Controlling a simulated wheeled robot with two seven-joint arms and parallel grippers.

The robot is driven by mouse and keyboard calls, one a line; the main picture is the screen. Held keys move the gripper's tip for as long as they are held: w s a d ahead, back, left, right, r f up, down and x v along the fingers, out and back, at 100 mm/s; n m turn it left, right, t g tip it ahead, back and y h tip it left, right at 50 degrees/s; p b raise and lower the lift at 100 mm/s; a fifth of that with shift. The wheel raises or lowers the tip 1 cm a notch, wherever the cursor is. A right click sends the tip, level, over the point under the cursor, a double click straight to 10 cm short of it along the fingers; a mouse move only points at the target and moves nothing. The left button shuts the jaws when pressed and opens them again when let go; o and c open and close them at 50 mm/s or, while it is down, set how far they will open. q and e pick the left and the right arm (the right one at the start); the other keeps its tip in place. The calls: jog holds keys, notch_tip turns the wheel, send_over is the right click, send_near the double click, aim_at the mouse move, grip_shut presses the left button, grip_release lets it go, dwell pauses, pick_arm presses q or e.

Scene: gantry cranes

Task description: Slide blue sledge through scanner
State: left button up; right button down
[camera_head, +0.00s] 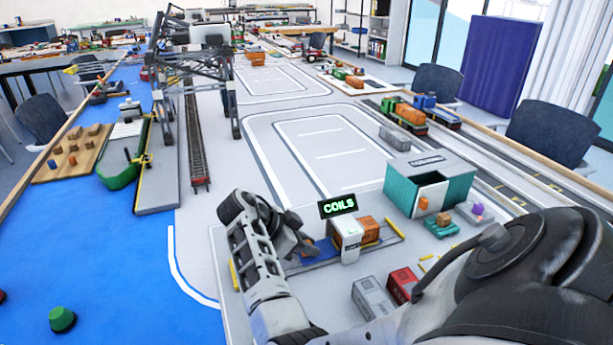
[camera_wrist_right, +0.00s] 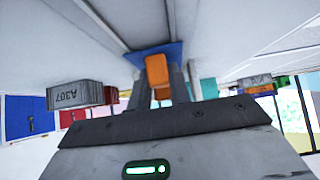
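My left gripper is not in view.
An orange-brown box (camera_head: 369,229) stands just right of the scanner. A grey container (camera_head: 372,297) and a red one (camera_head: 403,284) stand in front. A teal-walled shed (camera_head: 400,190) is behind right. A gantry crane (camera_head: 195,75) stands back left. The white-lined area (camera_head: 325,150) behind is clear.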

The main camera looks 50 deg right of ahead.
aim_at(335, 243)
jog(key=shift+s+d+p, duration=0.15)
jog(key=shift+s+d, duration=0.2)
jog(key=shift+d, duration=0.3)
jog(key=shift+s+d+p, duration=0.1)
jog(key=shift+s+d, duration=0.25)
jog(key=shift+d, duration=0.3)
jog(key=shift+s+d+p, duration=0.15)
jog(key=shift+s+d, duration=0.2)
jog(key=shift+d, duration=0.3)
jog(key=c, duration=1.3)
grip_release()
jog(key=shift+d, duration=0.1)
jog(key=b+v, duration=0.1)
jog(key=v, duration=1.5)
